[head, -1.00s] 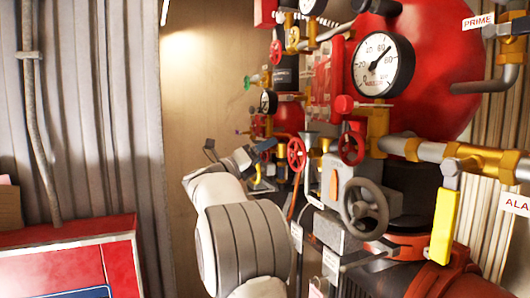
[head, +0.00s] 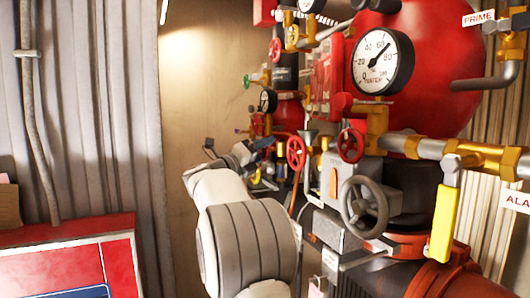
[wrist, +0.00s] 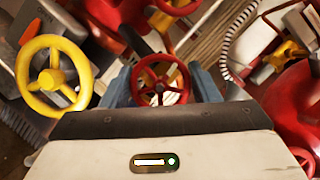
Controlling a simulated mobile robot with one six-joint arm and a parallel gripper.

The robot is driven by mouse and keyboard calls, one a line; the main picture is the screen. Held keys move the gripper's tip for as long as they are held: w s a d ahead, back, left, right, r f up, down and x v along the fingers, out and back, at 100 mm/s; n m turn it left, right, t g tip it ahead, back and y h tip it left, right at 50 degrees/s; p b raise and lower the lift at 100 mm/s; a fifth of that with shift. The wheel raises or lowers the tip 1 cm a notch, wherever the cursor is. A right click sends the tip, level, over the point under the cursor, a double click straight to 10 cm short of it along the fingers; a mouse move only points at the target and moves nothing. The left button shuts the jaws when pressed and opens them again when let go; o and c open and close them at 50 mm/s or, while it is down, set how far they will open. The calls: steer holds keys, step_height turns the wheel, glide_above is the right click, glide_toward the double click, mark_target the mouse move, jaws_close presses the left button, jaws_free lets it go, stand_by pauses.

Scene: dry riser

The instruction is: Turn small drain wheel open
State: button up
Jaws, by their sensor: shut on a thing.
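In the wrist view a small red handwheel (wrist: 160,84) with spokes sits between the two blue-grey fingers of my gripper (wrist: 161,76). The fingers are shut on its rim from the left and right. A larger yellow handwheel (wrist: 52,78) is just left of the left finger, apart from it. In the head view my arm reaches away toward the far pipework, and my gripper there is too small and covered to make out. I cannot tell which wheel in the head view is the held one.
In the head view, red handwheels (head: 296,152) and (head: 351,145), a grey handwheel (head: 364,202) and a yellow lever (head: 444,225) stand right of my arm. A pressure gauge (head: 381,62) is above. A red cabinet (head: 70,255) is at lower left; a corrugated wall (head: 110,120) stands behind.

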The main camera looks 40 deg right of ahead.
steer(key=n+y+p, duration=0.1)
steer(key=n, duration=0.1)
steer(key=n+t+p, duration=0.1)
steer(key=n, duration=0.2)
steer(key=shift+y, duration=0.4)
steer(key=n+y+p, duration=0.1)
steer(key=n+p, duration=0.3)
steer(key=shift+n+y, duration=0.4)
steer(key=n, duration=0.2)
steer(key=n+y, duration=0.1)
steer(key=shift+f+n+y, duration=0.3)
steer(key=shift+n, duration=0.1)
steer(key=n+g, duration=0.1)
steer(key=n, duration=0.1)
steer(key=n+g+y, duration=0.1)
steer(key=n, duration=0.1)
steer(key=shift+f+y, duration=0.1)
steer(key=shift+y, duration=0.2)
steer(key=shift+n+g, duration=0.3)
steer(key=shift+n, duration=0.1)
steer(key=o, duration=0.6)
steer(key=shift+a, duration=0.1)
steer(key=o, duration=0.4)
steer(key=shift+r, duration=0.2)
